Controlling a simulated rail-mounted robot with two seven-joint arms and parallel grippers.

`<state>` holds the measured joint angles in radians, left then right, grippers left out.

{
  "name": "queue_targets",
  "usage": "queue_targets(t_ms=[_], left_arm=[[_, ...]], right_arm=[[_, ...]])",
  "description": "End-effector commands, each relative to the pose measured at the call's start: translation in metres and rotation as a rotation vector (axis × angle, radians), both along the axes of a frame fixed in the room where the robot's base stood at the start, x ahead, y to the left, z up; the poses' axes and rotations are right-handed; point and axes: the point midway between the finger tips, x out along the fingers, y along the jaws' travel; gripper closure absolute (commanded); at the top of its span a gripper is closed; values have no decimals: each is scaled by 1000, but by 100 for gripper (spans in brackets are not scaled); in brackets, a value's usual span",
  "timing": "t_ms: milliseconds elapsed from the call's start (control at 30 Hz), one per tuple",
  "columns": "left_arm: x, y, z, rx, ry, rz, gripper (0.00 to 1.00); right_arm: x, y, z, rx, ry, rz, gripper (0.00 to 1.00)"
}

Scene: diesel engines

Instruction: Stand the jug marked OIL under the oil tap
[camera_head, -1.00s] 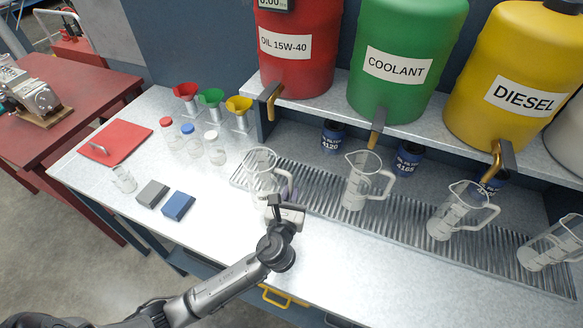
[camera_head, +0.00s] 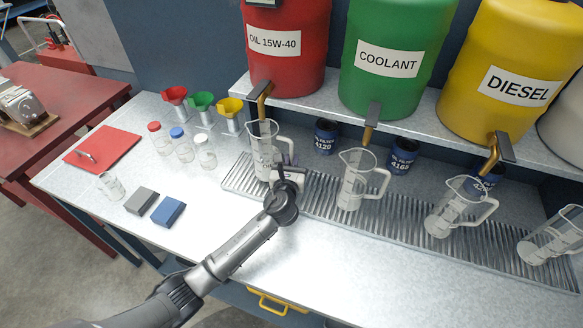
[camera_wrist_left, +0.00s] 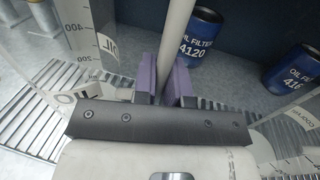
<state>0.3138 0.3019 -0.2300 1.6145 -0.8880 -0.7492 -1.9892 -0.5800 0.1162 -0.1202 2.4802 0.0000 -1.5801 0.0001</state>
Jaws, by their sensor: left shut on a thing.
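The clear jug marked OIL (camera_head: 262,152) is upright at the left end of the drip grille, in front of the red oil drum. The oil tap (camera_head: 264,90) hangs from that drum, with its spout just above the jug's mouth in the head view. My left gripper (camera_head: 288,165) is shut on the jug's handle, on the jug's right side. In the left wrist view the purple finger pads (camera_wrist_left: 167,80) clasp the pale handle (camera_wrist_left: 178,40), and an OIL label shows through the jug. I cannot tell whether the jug's base touches the grille. My right gripper is out of view.
Jugs stand under the coolant tap (camera_head: 371,120) and near the diesel tap (camera_head: 495,150), right of my left gripper. Oil filter cans (camera_head: 327,136) stand behind the grille (camera_head: 318,203). Funnels (camera_head: 202,103) and capped bottles (camera_head: 181,146) are left.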

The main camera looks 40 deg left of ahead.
Motion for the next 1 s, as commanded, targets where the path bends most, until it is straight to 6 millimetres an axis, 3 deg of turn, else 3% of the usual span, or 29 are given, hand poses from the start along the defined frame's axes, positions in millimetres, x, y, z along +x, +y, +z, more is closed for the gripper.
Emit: queue_targets(t_ms=[33, 133, 567, 600, 800, 1000], left_arm=[[0, 0, -11, -1, 3, 0, 100], [0, 0, -20, 0, 1, 1, 100], [0, 0, -24, 2, 1, 0, 100], [0, 0, -23, 1, 0, 0, 84], [0, 0, -23, 1, 0, 0, 64], [0, 0, -23, 0, 0, 0, 62]], right_arm=[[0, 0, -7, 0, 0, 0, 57], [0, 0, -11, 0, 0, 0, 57], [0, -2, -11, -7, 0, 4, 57], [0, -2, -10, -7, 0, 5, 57], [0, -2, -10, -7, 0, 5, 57], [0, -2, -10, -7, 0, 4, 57]])
